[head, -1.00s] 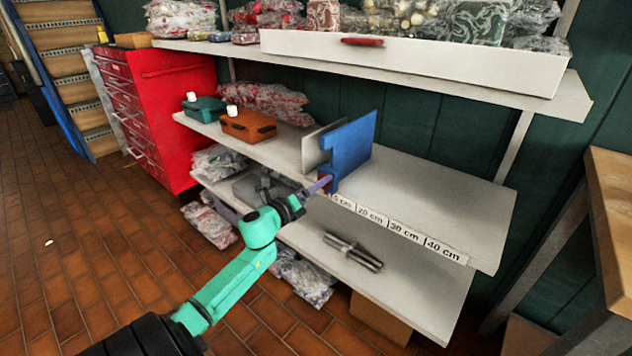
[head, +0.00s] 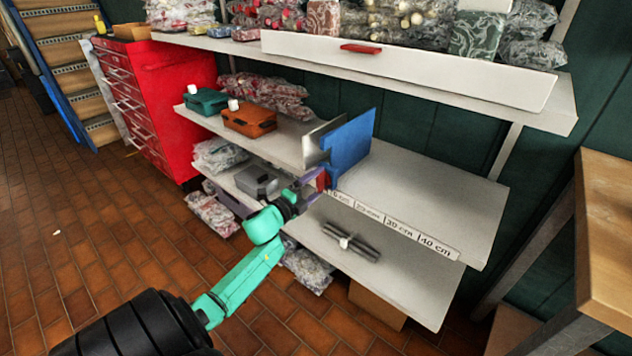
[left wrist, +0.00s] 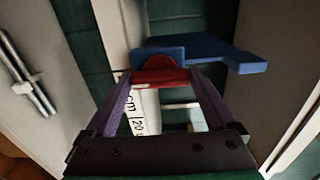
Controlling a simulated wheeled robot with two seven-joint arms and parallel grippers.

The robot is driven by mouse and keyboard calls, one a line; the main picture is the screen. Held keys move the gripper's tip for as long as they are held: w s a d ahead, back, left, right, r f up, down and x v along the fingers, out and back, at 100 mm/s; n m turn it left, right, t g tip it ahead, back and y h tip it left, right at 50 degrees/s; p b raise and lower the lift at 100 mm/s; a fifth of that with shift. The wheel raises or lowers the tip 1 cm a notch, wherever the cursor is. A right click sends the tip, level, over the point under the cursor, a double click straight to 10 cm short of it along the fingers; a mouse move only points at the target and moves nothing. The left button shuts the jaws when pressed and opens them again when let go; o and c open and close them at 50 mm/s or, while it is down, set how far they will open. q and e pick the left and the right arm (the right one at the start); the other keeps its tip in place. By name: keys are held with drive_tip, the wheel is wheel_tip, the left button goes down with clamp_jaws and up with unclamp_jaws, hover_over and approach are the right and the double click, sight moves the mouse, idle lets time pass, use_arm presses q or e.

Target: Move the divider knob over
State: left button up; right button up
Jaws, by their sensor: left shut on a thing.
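The blue divider (head: 348,148) stands upright on the middle shelf, beside a thin grey plate (head: 316,142). Its red knob (head: 322,180) is at the shelf's front edge, at the left end of the scale strip (head: 395,225). My left gripper (head: 316,186) has its purple fingers at the knob. In the left wrist view the fingers are shut on the red knob (left wrist: 160,77), one on each side, with the blue divider (left wrist: 200,50) behind it. My right gripper is not in view.
The middle shelf (head: 440,190) is clear right of the divider. An orange case (head: 249,121) and a teal case (head: 205,102) stand left of it. The upper shelf has a white front panel (head: 400,72) above. Metal rods (head: 350,243) lie on the lower shelf.

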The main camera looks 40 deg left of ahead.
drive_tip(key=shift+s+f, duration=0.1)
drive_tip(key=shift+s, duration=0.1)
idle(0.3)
use_arm(q)
drive_tip(key=o, duration=1.1)
drive_tip(key=shift+c, duration=0.2)
drive_tip(key=shift+s, duration=0.25)
drive_tip(key=s+p, duration=0.1)
drive_tip(key=s, duration=1.3)
drive_tip(key=shift+d+p, duration=0.15)
drive_tip(key=shift+p, duration=0.2)
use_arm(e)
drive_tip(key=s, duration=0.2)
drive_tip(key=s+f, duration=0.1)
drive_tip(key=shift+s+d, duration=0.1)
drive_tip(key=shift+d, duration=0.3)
